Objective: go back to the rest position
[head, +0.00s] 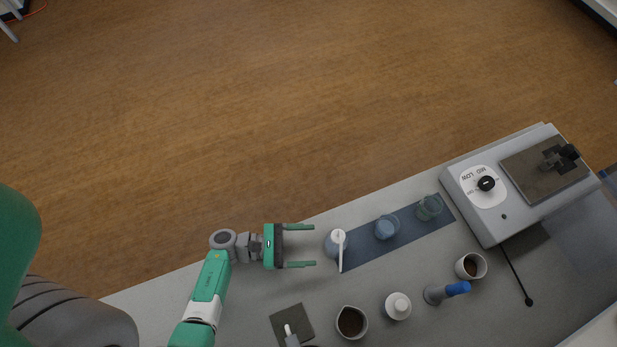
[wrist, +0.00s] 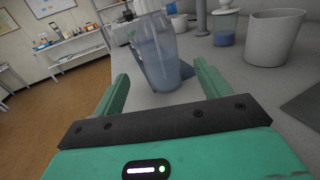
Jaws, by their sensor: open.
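My gripper (head: 314,246) is open and empty at the left part of the grey bench (head: 160,297), with its fingers pointing right. A blue-grey bottle (head: 331,250) with a white top and spout stands just beyond the fingertips, apart from them in the head view. In the wrist view this see-through bottle (wrist: 158,60) stands upright ahead, between the lines of the two fingers. Its top is cut off there.
A dark blue mat (head: 362,258) holds a blue beaker (head: 386,227) and a greenish glass (head: 429,207). A grey device with a dial (head: 486,184) stands at right. Floor beyond the bench is clear.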

